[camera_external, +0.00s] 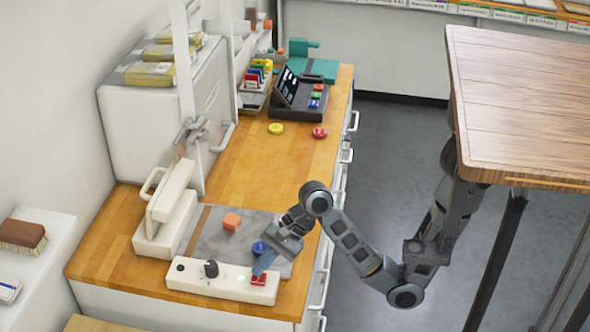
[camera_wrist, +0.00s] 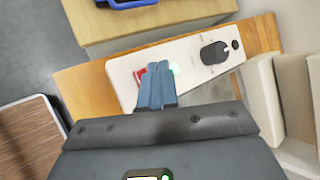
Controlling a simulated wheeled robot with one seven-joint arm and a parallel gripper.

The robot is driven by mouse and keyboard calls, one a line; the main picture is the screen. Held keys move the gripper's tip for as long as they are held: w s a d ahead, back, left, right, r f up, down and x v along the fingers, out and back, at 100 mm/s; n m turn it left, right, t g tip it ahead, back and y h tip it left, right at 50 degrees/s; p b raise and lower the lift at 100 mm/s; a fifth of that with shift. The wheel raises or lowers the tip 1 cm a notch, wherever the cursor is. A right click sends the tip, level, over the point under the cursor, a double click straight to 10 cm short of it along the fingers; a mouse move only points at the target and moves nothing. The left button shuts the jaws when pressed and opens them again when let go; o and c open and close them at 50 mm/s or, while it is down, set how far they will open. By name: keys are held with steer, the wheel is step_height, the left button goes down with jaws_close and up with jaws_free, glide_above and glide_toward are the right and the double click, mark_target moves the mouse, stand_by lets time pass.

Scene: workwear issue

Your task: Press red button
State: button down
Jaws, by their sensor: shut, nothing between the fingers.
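The red button (camera_external: 258,279) sits at the right end of a white control panel (camera_external: 208,283) at the front of the wooden counter. My gripper (camera_external: 263,264) is shut and empty, with its blue fingertips at the red button, reaching down from the right. In the wrist view the fingers (camera_wrist: 157,88) are closed together and cover part of the red button (camera_wrist: 139,75). Whether they touch it or hover just above it I cannot tell. A small greenish-white light (camera_wrist: 174,69) shows beside the fingers on the panel. A black knob (camera_external: 211,269) is at the panel's left part.
A white sealer-like device (camera_external: 165,222) stands left. Yellow (camera_external: 276,128) and red (camera_external: 320,132) discs lie farther back. A wooden table (camera_external: 520,105) stands right.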

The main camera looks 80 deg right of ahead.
mark_target(263, 276)
steer(key=shift+f, duration=0.15)
stand_by(0.5)
steer(key=shift+f, duration=0.5)
stand_by(0.4)
steer(key=shift+r, duration=0.2)
steer(key=shift+r+p, duration=0.45)
steer(key=shift+p, duration=0.5)
step_height(263, 276, up, 6)
steer(key=p, duration=0.7)
stand_by(0.3)
